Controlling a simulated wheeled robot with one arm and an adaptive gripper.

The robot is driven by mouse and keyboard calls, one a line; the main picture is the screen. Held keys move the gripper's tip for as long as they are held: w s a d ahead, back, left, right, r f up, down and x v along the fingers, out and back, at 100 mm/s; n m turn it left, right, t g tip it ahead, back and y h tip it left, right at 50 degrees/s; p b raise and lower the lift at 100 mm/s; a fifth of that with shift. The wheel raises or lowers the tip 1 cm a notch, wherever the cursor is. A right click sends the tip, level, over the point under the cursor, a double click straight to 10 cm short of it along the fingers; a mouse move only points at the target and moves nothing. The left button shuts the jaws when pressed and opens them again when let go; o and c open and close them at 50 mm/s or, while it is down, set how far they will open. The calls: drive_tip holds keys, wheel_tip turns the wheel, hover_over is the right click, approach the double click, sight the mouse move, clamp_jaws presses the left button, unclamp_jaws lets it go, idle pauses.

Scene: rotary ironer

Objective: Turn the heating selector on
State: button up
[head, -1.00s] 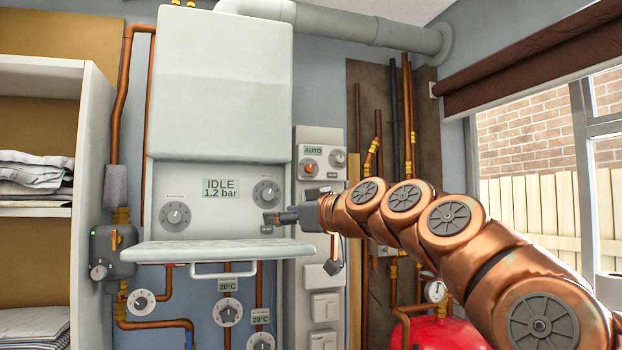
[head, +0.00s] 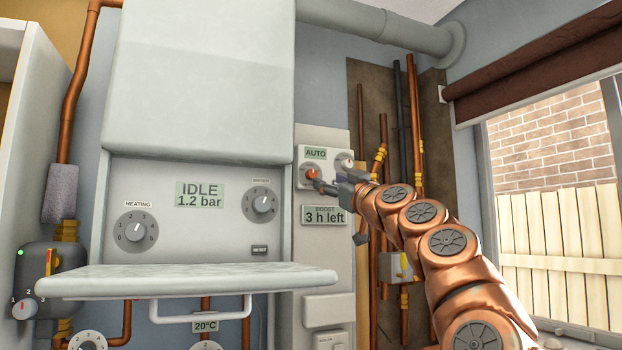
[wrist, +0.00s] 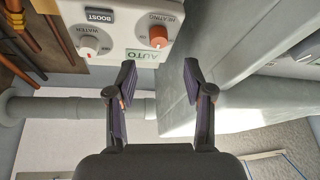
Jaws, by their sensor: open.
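The heating selector is an orange knob (head: 312,174) on the white AUTO panel right of the boiler. In the wrist view the orange knob (wrist: 158,36) is marked HEATING, upside down, with its pointer line partly visible. My gripper (head: 322,186) is in front of the panel, just below and right of the knob in the head view. In the wrist view my gripper (wrist: 159,74) is open and empty, its two fingers apart, with the knob beyond and between the tips. I see no contact with the knob.
A white WATER knob (wrist: 88,46) sits beside the orange one. The boiler (head: 205,80) bears another dial (head: 136,232) marked HEATING. A shelf-like flap (head: 190,280) juts out below; copper pipes (head: 415,120) run at right.

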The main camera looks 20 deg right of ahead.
sight(313, 173)
drive_tip(key=shift+p+x, duration=1.3)
drive_tip(key=shift+x, duration=0.8)
drive_tip(key=shift+p+x, duration=1)
drive_tip(key=shift+x, duration=0.5)
drive_tip(key=shift+d, duration=0.1)
clamp_jaws()
